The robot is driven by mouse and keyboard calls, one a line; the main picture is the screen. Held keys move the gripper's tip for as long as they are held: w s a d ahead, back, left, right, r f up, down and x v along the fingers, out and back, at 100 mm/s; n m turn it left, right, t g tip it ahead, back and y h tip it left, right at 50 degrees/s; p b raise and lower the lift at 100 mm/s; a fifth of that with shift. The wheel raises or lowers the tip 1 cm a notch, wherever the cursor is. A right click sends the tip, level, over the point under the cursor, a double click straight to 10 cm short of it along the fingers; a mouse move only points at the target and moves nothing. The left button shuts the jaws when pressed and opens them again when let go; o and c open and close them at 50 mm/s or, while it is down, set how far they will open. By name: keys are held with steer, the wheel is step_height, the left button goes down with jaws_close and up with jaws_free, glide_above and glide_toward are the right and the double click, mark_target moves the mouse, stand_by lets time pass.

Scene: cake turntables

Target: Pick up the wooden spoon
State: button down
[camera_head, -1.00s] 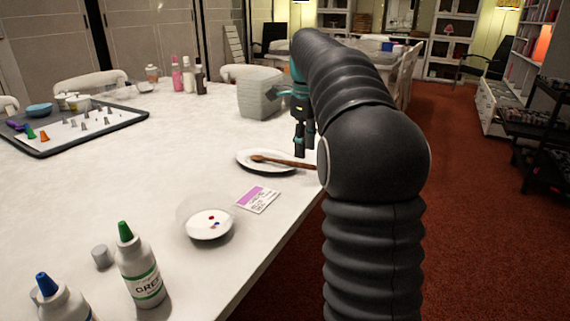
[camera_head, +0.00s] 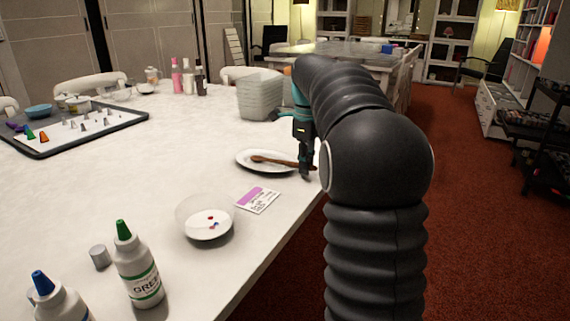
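The wooden spoon (camera_head: 273,160) lies across a white oval plate (camera_head: 246,160) near the table's right edge. Its bowl end rests on the plate and its handle points right, toward my arm. My gripper (camera_head: 305,172) is low at the handle's right part, with its fingers pointing down. The fingers overlap the handle in the picture. I cannot tell whether they touch or close on it. The handle's far end is hidden behind my gripper and arm.
A pale ribbed container (camera_head: 260,97) stands behind the plate. A pink-and-white card (camera_head: 257,200) and a clear bowl (camera_head: 207,219) are in front. Bottles (camera_head: 137,270) stand at the near left. A tray (camera_head: 95,138) lies at far left. Mid-table is clear.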

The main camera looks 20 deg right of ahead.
steer(key=shift+r, duration=0.1)
step_height(320, 180, up, 4)
steer(key=shift+r+p, duration=0.2)
steer(key=shift+p, duration=0.25)
steer(key=s+d+r, duration=0.6)
steer(key=d, duration=0.3)
steer(key=shift+s+d+r, duration=0.2)
steer(key=shift+d, duration=0.15)
